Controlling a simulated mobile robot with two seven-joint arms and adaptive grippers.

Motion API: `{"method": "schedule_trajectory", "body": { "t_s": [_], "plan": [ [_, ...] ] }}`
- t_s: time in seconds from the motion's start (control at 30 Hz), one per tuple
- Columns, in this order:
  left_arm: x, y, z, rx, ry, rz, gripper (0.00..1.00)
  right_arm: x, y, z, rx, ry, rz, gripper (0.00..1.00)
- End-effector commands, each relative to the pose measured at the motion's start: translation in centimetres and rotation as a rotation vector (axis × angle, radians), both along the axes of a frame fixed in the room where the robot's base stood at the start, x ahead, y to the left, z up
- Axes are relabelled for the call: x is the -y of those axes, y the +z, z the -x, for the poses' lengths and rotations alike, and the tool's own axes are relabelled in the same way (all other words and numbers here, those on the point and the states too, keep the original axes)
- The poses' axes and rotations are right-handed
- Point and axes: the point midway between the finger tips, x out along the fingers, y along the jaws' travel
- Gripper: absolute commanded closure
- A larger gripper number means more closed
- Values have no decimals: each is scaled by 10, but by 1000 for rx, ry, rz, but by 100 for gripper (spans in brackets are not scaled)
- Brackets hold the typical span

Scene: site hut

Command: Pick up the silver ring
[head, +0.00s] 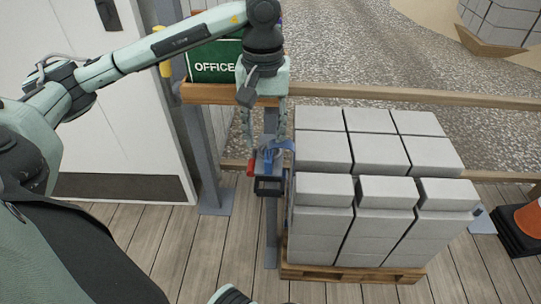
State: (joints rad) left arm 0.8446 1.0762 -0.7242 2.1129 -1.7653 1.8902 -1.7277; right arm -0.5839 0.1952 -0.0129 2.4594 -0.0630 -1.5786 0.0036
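My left gripper (265,136) points down in front of the wooden rail, its two pale green fingers apart with a gap between them. Just below the fingertips, at the top of a grey post, is a small cluster of things with a blue piece (279,146), a red piece (251,166) and a dark holder (268,186). I cannot make out a silver ring; it may be hidden in this cluster or too small to tell. I cannot tell whether the fingers touch anything there.
Grey blocks (379,152) are stacked on a wooden pallet (350,274) close to the right of the post. A green OFFICE sign (215,66) stands behind the arm. A white door (105,130) is at left, an orange cone (530,218) at far right. Plank floor is clear in front.

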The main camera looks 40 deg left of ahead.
Motion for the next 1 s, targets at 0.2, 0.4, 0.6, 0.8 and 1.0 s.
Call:
{"method": "schedule_trajectory", "body": {
  "t_s": [0.2, 0.4, 0.6, 0.8, 1.0],
  "plan": [
    [8, -30, -1, -5, -2, 4, 62, -1, 6, -2, 16, 2, -2, 16],
    [8, -53, -2, -2, 1, 3, 62, 0, -3, -2, 4, 0, -2, 16],
    [9, -55, -2, 0, 0, 4, 62, 1, -2, -2, 2, -1, 0, 16],
    [9, -55, -2, 0, 0, 4, 79, 0, -1, -2, 4, -1, -1, 16],
    [9, -55, -2, 0, 0, 4, 100, 1, 0, -3, 5, -1, 0, 16]
  ]
}}
